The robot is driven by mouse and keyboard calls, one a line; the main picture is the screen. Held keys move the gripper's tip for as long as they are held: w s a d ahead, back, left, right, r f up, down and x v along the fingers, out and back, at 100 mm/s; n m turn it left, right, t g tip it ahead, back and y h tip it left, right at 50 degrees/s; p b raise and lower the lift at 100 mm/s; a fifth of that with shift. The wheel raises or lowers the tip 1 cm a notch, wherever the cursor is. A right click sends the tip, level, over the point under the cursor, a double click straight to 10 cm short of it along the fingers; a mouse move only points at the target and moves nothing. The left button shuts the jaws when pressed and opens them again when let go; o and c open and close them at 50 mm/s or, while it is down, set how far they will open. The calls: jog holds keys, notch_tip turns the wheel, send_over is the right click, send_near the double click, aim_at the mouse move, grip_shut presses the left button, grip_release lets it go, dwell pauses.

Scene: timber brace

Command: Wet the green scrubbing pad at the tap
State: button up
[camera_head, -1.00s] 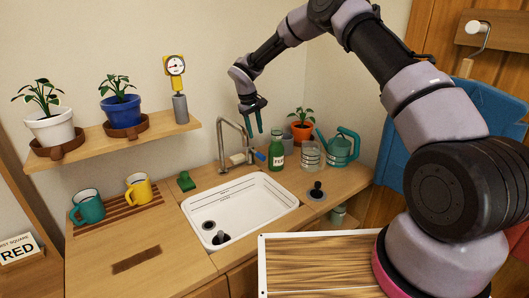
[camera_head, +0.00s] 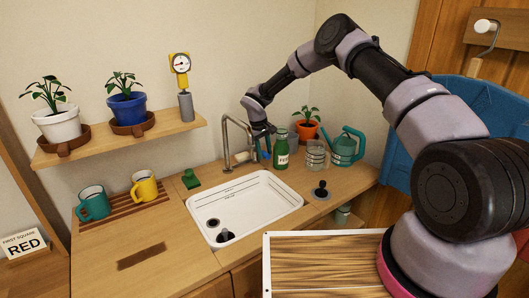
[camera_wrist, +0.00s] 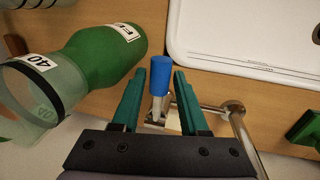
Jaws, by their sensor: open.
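The green scrubbing pad (camera_head: 190,179) lies on the counter left of the tap, behind the sink's left rear corner. It also shows at the right edge of the wrist view (camera_wrist: 304,130). The metal tap (camera_head: 224,145) arches up behind the white sink (camera_head: 202,202). Its blue-tipped lever (camera_wrist: 160,78) stands between my fingers in the wrist view. My gripper (camera_head: 262,150) is at the tap's right side, pointing down, with teal fingers. In the wrist view my gripper (camera_wrist: 170,68) is open, one finger each side of the lever, with gaps visible.
A green bottle (camera_head: 280,150) stands close right of my gripper, with a glass jar (camera_head: 315,155) and teal watering can (camera_head: 347,147) beyond. A shelf (camera_head: 180,131) with potted plants hangs at left. Two mugs stand on a slatted rack (camera_head: 120,208). The sink interior is open.

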grip_shut()
dwell(1.4)
